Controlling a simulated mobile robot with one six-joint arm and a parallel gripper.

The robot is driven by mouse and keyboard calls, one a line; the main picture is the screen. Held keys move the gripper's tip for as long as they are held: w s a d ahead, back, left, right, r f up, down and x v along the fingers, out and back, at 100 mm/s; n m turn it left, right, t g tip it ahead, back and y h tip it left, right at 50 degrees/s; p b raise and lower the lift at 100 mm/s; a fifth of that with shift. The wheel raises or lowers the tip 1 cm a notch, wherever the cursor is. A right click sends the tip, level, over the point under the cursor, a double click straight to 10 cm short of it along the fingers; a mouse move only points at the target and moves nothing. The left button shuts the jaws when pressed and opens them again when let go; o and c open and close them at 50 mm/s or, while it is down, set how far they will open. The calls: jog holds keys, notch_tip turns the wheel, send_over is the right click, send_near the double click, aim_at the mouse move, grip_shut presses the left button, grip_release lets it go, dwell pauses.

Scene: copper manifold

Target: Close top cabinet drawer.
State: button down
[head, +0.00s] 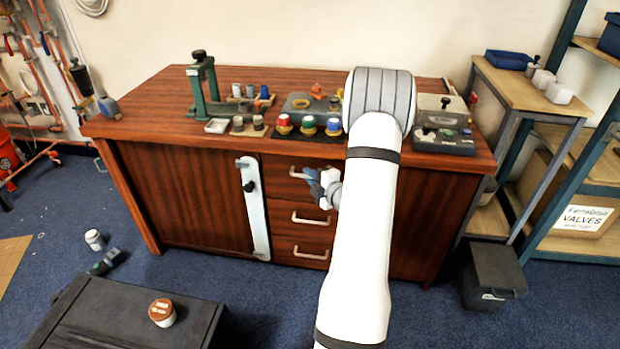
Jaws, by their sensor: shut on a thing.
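The dark wooden cabinet (190,190) stands against the wall and has a column of three drawers with pale handles. The top drawer (277,163) is just under the worktop, its pale handle (297,173) partly beside my gripper. My gripper (311,180) is at the right end of that handle and is shut on it. The arm hides the drawer's right side. The top drawer's front looks close to flush with the drawers below; I cannot tell whether a small gap is left.
A white vertical bar (254,210) with a dark knob is left of the drawers. Valves, colored caps and a green press (205,85) crowd the worktop. A dark chest (125,318) with a round tin is front left. A grey bin (493,277) stands right. Blue floor lies clear before the drawers.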

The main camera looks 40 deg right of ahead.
jog(key=c, duration=1.5)
grip_release()
jog(key=shift+w+d+r, duration=0.1)
jog(key=shift+w+d, duration=0.05)
jog(key=shift+d, duration=0.1)
jog(key=shift+r, duration=0.1)
jog(key=s+p, duration=0.2)
jog(key=s, duration=0.6)
jog(key=shift+r, duration=0.2)
